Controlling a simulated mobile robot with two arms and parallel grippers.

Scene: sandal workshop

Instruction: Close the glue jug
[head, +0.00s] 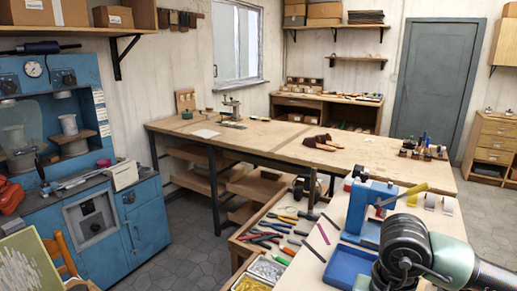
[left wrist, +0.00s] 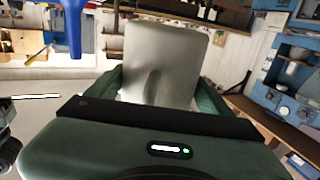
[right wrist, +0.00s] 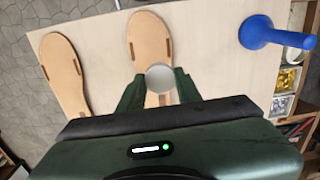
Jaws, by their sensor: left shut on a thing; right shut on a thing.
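In the left wrist view, a pale grey jug-like body (left wrist: 160,65), likely the glue jug, stands between the green fingers of my left gripper (left wrist: 160,88), which is shut on it. Its mouth is not clearly visible. In the right wrist view, my right gripper (right wrist: 160,86) is shut on a small round whitish piece (right wrist: 161,79), likely the jug's lid. The piece is seen above a sandal sole, apart from the jug as far as the views show. Neither gripper's fingertips show in the head view.
Two tan soles (right wrist: 150,40) lie on the pale bench (right wrist: 205,30) beneath my right gripper. A blue post-like thing (right wrist: 262,33) stands to their right. In the head view, a blue tray (head: 350,266) and a tool drawer (head: 262,232) are near. A long workbench (head: 270,140) stands behind.

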